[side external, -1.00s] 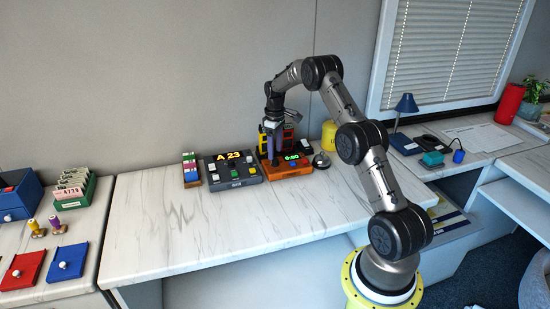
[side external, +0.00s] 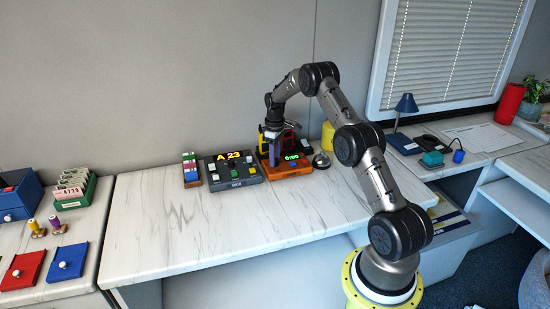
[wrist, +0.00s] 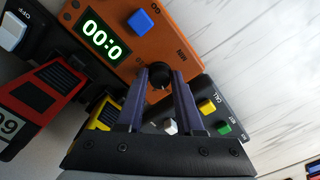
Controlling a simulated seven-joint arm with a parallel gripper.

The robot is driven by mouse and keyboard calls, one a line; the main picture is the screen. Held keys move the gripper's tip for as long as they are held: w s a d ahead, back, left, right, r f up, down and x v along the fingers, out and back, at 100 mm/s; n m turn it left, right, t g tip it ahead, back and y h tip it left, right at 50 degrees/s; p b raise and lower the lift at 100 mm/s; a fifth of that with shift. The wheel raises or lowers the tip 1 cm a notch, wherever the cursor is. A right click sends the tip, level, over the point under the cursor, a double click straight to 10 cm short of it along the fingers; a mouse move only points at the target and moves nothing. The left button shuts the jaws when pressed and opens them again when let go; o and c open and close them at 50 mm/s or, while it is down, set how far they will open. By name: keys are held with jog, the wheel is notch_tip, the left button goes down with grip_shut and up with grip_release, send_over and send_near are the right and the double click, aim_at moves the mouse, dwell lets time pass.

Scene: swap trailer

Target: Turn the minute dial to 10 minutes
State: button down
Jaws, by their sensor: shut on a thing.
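The orange timer box (side external: 290,170) stands on the marble-look desk in the side view. It also shows in the wrist view (wrist: 185,30), with its green-lit display (wrist: 103,38) and the black minute dial (wrist: 159,76) beside the "MIN" label. The display appears upside down in the wrist view and seems to read 0:00; it is too small to read surely in the side view. My gripper (wrist: 161,74) points down at the box, its two purple-grey fingers shut around the dial. The fingers partly hide the dial and its marks.
A blue button (wrist: 140,21) is on the box near the dial. A grey console (side external: 232,170) showing "A 23" stands close on the left. A silver bell (side external: 321,161) is close on the right. The front of the desk (side external: 250,215) is clear.

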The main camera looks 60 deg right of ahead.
dwell(0.4)
jog(key=m, duration=1)
jog(key=shift+r, duration=0.1)
jog(key=m, duration=0.3)
jog(key=shift+m, duration=0.4)
jog(key=m, duration=1.3)
jog(key=c, duration=0.6)
grip_release()
